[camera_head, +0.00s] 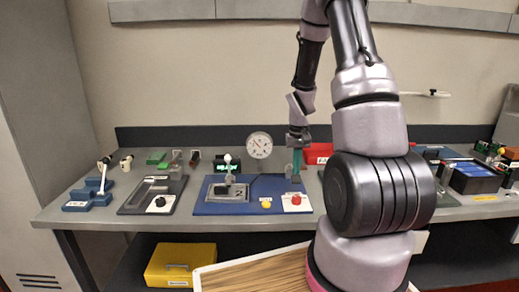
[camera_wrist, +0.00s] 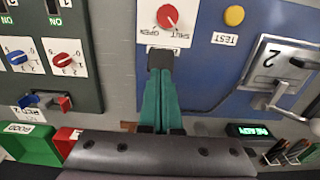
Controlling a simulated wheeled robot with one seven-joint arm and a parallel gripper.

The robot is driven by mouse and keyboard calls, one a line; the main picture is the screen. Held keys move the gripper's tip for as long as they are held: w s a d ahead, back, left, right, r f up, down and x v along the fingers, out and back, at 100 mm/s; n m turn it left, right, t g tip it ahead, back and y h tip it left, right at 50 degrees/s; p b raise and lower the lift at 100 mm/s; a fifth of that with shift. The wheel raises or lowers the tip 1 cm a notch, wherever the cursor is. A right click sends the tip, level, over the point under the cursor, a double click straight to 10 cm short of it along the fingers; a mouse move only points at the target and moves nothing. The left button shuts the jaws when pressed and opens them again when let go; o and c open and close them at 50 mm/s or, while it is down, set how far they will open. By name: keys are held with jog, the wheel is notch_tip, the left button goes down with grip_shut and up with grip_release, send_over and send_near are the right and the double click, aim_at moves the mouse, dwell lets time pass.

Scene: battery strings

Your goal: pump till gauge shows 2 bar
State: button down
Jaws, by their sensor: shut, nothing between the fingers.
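The round white gauge (camera_head: 259,145) stands on a post behind the blue board (camera_head: 220,207); its needle is too small to read. The board carries a red knob (camera_head: 296,198) on a white plate, a yellow button (camera_head: 266,204) and a grey unit with a lever (camera_head: 232,190). In the wrist view the red knob (camera_wrist: 167,16) is marked OPEN and SHUT, the yellow button (camera_wrist: 234,15) TEST, and the lever unit (camera_wrist: 285,72) 2. My gripper (camera_head: 297,172), with teal fingers, is shut and empty behind the knob. A dark block (camera_wrist: 160,60) shows at its fingertips; I cannot tell whether they touch.
Left are a grey panel with a black knob (camera_head: 158,203) and blue blocks (camera_head: 90,193). A green bin (camera_wrist: 28,145) and red bin (camera_wrist: 65,142) lie near my gripper, as does a lit green display (camera_wrist: 249,131). A yellow box (camera_head: 180,264) sits below the bench.

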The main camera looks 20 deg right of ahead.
notch_tip(320, 180, up, 9)
jog(key=shift+w, duration=0.45)
dwell(0.3)
jog(key=shift+d+f, duration=0.1)
jog(key=shift+f, duration=0.05)
dwell(0.5)
jog(key=shift+s+f, duration=0.2)
jog(key=shift+f, duration=1.4)
jog(key=shift+s+f, duration=0.15)
jog(key=shift+f, duration=1.5)
jog(key=shift+s+f, duration=0.2)
jog(key=shift+f, duration=1.4)
jog(key=shift+r, duration=0.1)
notch_tip(320, 180, up, 10)
jog(key=w, duration=0.1)
